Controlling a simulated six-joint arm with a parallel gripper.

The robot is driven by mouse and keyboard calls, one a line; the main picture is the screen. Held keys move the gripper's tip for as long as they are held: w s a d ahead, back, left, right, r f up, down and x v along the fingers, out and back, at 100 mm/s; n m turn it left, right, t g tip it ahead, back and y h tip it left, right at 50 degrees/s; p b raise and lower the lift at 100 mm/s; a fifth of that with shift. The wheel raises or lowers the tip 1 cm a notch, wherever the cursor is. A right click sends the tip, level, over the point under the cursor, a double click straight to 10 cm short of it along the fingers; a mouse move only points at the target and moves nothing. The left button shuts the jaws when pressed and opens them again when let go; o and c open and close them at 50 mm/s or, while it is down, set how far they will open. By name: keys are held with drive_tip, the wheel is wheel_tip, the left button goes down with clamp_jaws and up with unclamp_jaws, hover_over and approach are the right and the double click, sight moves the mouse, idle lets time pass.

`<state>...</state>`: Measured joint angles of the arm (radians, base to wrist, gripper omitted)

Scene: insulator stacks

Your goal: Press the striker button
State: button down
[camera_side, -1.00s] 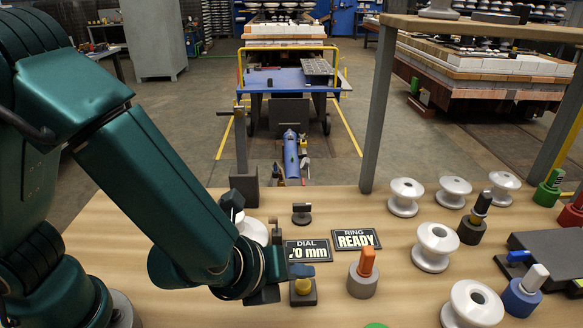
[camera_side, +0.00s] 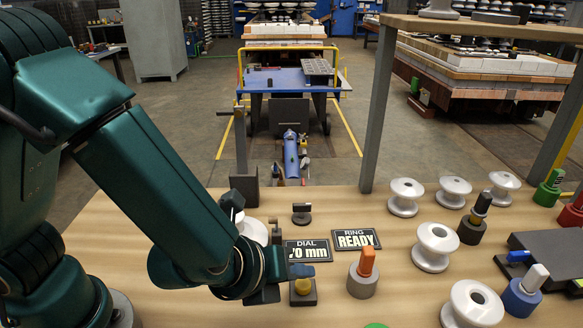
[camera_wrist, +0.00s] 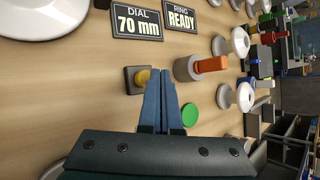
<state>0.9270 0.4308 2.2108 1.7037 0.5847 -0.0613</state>
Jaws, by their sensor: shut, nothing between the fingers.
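A yellow button (camera_side: 303,287) on a dark square base (camera_side: 302,299) stands on the wooden table. It also shows in the wrist view (camera_wrist: 142,78), just left of my fingertips, which partly cover it. My gripper (camera_side: 302,271) is shut and empty, with its blue fingertips just above the button in the side view. In the wrist view the fingers (camera_wrist: 161,76) lie together, pointing toward the button's right edge. I cannot tell whether the tips touch the button.
An orange-topped grey post (camera_side: 363,275) stands close to the right. Signs reading DIAL 70 mm (camera_side: 307,250) and RING READY (camera_side: 356,239) lie behind. A green disc (camera_wrist: 190,115) is nearby. White insulators (camera_side: 435,247) and coloured posts fill the right side.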

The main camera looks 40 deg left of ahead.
sight(299, 289)
drive_tip(key=shift+f, duration=0.1)
drive_tip(key=shift+f, duration=0.35)
drive_tip(key=shift+f, duration=0.55)
idle(0.8)
drive_tip(key=shift+r, duration=1)
drive_tip(key=shift+r, duration=2.5)
